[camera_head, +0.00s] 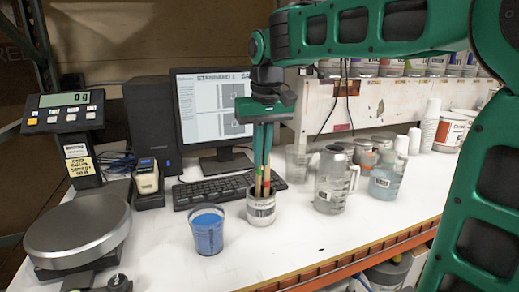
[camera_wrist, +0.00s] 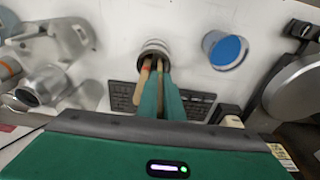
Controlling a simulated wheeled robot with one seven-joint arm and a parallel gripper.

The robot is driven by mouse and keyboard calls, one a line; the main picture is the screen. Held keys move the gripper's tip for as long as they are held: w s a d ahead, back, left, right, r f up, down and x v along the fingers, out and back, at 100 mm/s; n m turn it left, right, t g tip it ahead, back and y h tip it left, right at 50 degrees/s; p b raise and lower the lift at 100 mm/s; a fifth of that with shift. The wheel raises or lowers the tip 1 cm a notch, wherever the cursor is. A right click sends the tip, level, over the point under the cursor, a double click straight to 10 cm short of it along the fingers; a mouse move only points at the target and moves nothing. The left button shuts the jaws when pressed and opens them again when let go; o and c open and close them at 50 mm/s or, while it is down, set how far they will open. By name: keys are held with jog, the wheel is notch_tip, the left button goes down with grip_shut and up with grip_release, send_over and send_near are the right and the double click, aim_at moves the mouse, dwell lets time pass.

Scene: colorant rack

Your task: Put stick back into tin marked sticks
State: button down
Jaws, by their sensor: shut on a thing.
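The tin marked sticks (camera_head: 261,209) is a small pale can with a dark-lettered label, upright on the white bench. It also shows in the wrist view (camera_wrist: 155,46). Wooden sticks (camera_head: 258,183) rise from its mouth; one shows beside my fingers in the wrist view (camera_wrist: 143,84). My gripper (camera_head: 264,166) points straight down over the tin, its long green fingers shut on a stick (camera_wrist: 159,76). The held stick's lower end lies at or inside the tin's mouth; the rim and fingers hide how deep it goes.
A blue-filled cup (camera_head: 207,231) stands left of the tin, and clear jugs (camera_head: 334,181) stand to its right. A keyboard (camera_head: 215,190) lies behind. A scale (camera_head: 78,230) is at far left. The bench front is mostly clear.

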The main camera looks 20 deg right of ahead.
aim_at(260, 170)
jog(key=shift+w+f, duration=0.15)
jog(key=shift+f, duration=0.75)
jog(key=shift+w+f, duration=0.1)
jog(key=shift+f, duration=0.75)
jog(key=c, duration=1.8)
grip_release()
jog(key=shift+c, duration=0.2)
jog(key=r, duration=0.3)
jog(key=s+r, duration=0.1)
jog(key=r, duration=0.6)
jog(key=shift+s+r, duration=0.25)
jog(key=shift+r, duration=0.05)
